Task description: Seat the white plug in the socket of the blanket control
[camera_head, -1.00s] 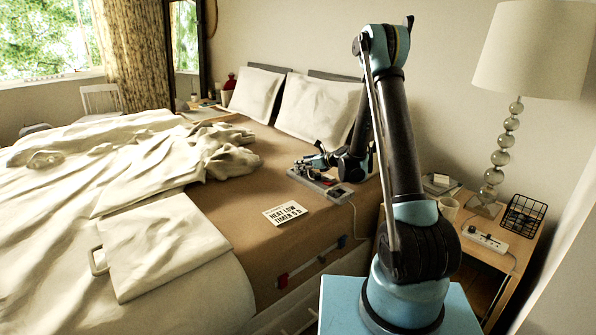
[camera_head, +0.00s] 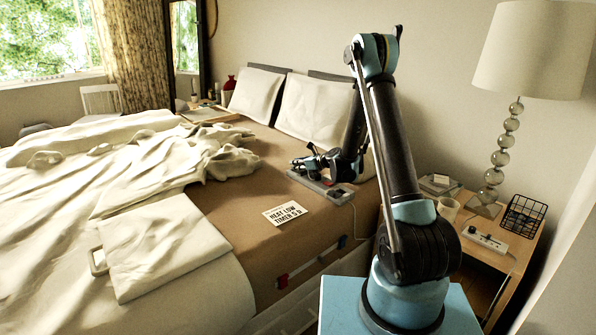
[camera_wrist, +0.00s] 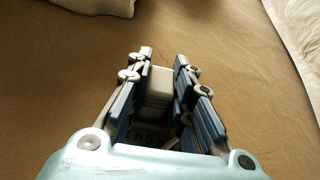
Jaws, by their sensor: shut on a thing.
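In the wrist view, my gripper (camera_wrist: 160,72) is shut on the white plug (camera_wrist: 158,86), a pale block between its two blue-padded fingers. In the head view, my gripper (camera_head: 304,163) is low over the bed, just above and behind the grey blanket control (camera_head: 340,194). The control lies near the bed's right edge with a pale cord hanging from it. The plug is too small to make out in the head view. The control's socket is hidden or too small to see, and I cannot tell whether the plug touches it.
A white card (camera_head: 285,212) reading "HEAT LOW TIMER 5 H" lies in front of the control. Crumpled pale bedding (camera_head: 165,245) covers the bed's left side. Pillows (camera_head: 315,108) stand behind. A nightstand to the right holds a lamp (camera_head: 493,180), a wire basket (camera_head: 522,215) and a power strip (camera_head: 485,240).

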